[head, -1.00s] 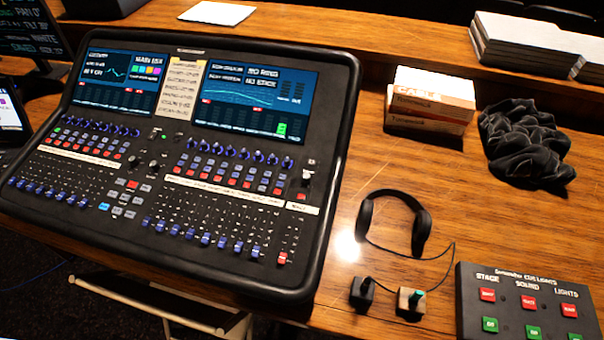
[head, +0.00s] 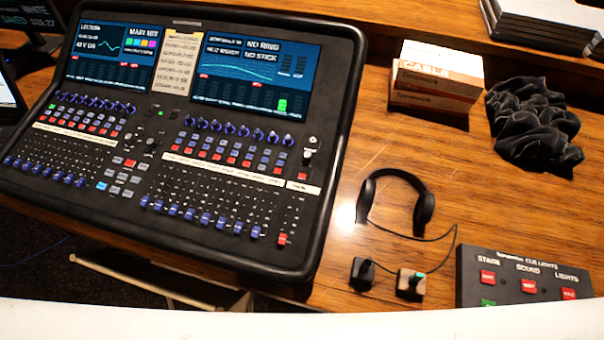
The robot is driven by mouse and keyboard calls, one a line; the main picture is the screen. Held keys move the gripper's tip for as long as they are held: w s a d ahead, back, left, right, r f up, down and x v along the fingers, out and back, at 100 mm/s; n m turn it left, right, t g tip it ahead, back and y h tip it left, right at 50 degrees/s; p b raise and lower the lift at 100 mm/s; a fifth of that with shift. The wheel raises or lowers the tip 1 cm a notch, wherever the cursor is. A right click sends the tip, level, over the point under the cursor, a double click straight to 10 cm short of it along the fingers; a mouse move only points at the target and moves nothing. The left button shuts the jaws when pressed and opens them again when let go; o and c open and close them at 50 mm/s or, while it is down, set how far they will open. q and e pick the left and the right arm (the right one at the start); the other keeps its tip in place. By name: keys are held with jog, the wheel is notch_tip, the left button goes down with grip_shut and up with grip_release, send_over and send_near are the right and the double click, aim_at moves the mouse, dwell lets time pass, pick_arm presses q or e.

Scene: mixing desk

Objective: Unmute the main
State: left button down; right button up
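The mixing desk (head: 150,225) is a large black console on the wooden table, filling the left half of the head view. Its main strip is at the right end, with a red fader cap (head: 282,239) low in its slot. Above that strip are a lit red button (head: 302,176) and a pale-topped knob (head: 308,155). Rows of red and blue buttons (head: 232,161) sit under the blue knobs. Two screens are lit; the right screen (head: 255,78) shows a green meter. Neither of my grippers is in view.
Headphones (head: 396,200) with a cable, two small switch boxes (head: 411,284) and a cue-light box (head: 520,280) lie right of the desk. Cable boxes (head: 436,78) and black cloth (head: 532,125) are behind. A white surface crosses the bottom edge.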

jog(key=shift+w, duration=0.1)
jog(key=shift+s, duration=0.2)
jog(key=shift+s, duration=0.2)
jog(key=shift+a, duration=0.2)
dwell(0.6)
